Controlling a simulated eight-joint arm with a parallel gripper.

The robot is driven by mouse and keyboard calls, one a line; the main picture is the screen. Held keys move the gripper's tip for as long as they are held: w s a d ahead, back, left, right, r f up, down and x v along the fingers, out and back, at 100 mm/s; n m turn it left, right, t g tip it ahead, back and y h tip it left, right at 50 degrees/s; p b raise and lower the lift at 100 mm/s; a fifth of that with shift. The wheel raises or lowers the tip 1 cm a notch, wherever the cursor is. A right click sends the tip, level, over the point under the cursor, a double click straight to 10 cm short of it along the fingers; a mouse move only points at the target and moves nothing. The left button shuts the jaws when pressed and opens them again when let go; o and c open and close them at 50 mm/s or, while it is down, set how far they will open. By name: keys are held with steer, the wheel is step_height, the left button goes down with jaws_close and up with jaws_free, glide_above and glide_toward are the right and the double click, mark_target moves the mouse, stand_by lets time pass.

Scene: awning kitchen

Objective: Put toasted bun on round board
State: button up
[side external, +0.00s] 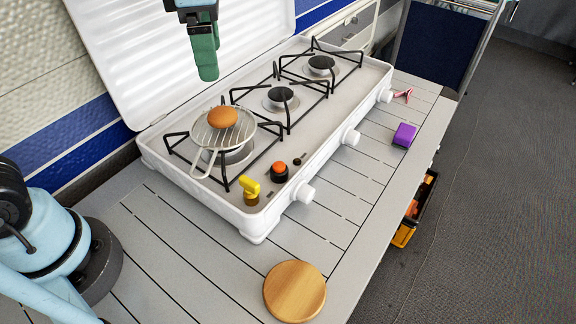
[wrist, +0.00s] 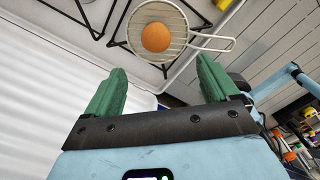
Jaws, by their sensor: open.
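The toasted bun (side external: 222,117) is orange-brown and round. It rests on a round wire grill rack (side external: 203,134) with a handle, over the nearest burner. The bun also shows in the wrist view (wrist: 156,37), beyond my fingertips. The round board (side external: 295,291) is light wood and lies bare on the slatted table at the front. My gripper (side external: 207,75) has green fingers and hangs above the stove, higher than the bun and apart from it. In the wrist view my gripper (wrist: 160,80) is open, with nothing between its fingers.
The white stove (side external: 165,155) has its lid raised behind it, and black pot supports (side external: 330,82) stand around its burners. A yellow item (side external: 249,186) sits at the stove's near corner. A purple block (side external: 404,135) lies on the table at right. The table around the board is clear.

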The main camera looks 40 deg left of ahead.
glide_above(221, 110)
steer(key=f, duration=0.6)
steer(key=shift+s+d+f, duration=0.2)
steer(key=shift+s+f, duration=0.05)
steer(key=shift+f, duration=0.05)
steer(key=shift+w+a+f, duration=0.1)
steer(key=shift+w+f, duration=0.05)
steer(key=shift+f, duration=1.15)
steer(key=shift+w+a+f, duration=0.1)
steer(key=shift+f, duration=1.2)
steer(key=c, duration=1.2)
steer(key=shift+r, duration=0.15)
